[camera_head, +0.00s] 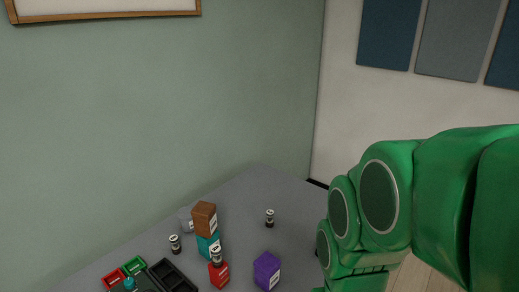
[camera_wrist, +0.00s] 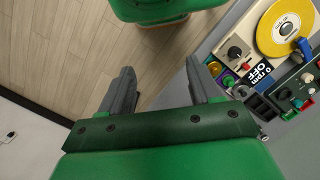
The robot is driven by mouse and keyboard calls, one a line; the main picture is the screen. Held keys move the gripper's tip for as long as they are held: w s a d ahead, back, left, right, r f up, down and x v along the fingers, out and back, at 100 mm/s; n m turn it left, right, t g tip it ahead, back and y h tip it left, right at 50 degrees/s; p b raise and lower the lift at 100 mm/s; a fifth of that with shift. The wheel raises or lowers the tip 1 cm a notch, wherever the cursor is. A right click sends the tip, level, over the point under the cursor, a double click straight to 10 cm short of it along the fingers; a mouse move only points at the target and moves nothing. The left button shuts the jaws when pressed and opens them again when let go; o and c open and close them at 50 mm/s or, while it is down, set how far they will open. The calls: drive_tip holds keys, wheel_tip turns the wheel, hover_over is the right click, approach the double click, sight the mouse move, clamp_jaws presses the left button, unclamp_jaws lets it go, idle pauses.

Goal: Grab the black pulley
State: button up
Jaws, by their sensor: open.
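I cannot make out the black pulley for certain. In the head view, a small dark cylinder with a pale band (camera_head: 270,217) stands alone on the grey table (camera_head: 250,190). A similar dark cylinder (camera_head: 175,243) stands left of the stacked blocks, and another dark cylinder (camera_head: 216,257) is at the red block. In the wrist view, my gripper (camera_wrist: 160,68) is open with nothing between its fingers. It points over the wooden floor beside the table edge. The fingers are out of sight in the head view.
A brown block (camera_head: 204,218) sits on a teal block (camera_head: 208,245); a red block (camera_head: 219,274) and a purple block (camera_head: 267,270) stand nearby. A black tray (camera_head: 173,277) is at front left. The wrist view shows a yellow disc (camera_wrist: 272,36) and control boxes.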

drive_tip(key=w+a+f+m+y, duration=0.2)
drive_tip(key=w+a+m+y, duration=0.15)
drive_tip(key=w, duration=0.75)
drive_tip(key=w+a+f+m+y, duration=0.1)
drive_tip(key=w+a+m+y, duration=0.3)
drive_tip(key=w, duration=0.7)
drive_tip(key=m+t+y, duration=0.5)
drive_tip(key=m, duration=0.5)
hover_over(316, 249)
drive_tip(key=s+a, duration=0.6)
drive_tip(key=a, duration=0.1)
wheel_tip(316, 249, down, 12)
drive_tip(key=d+f+m+t, duration=0.1)
drive_tip(key=d+f+m, duration=0.1)
drive_tip(key=d+f, duration=0.2)
drive_tip(key=w+d+f+m+t, duration=0.1)
drive_tip(key=d+f+m, duration=0.1)
drive_tip(key=d+f, duration=0.2)
drive_tip(key=w+d+f+m+t+h, duration=0.1)
drive_tip(key=d+f+m+t, duration=0.1)
drive_tip(key=d+f+m, duration=0.1)
drive_tip(key=shift+d+f, duration=0.75)
drive_tip(key=shift+d, duration=0.25)
drive_tip(key=shift+x, duration=3.9)
drive_tip(key=shift+d+f, duration=0.1)
drive_tip(key=shift+f, duration=0.1)
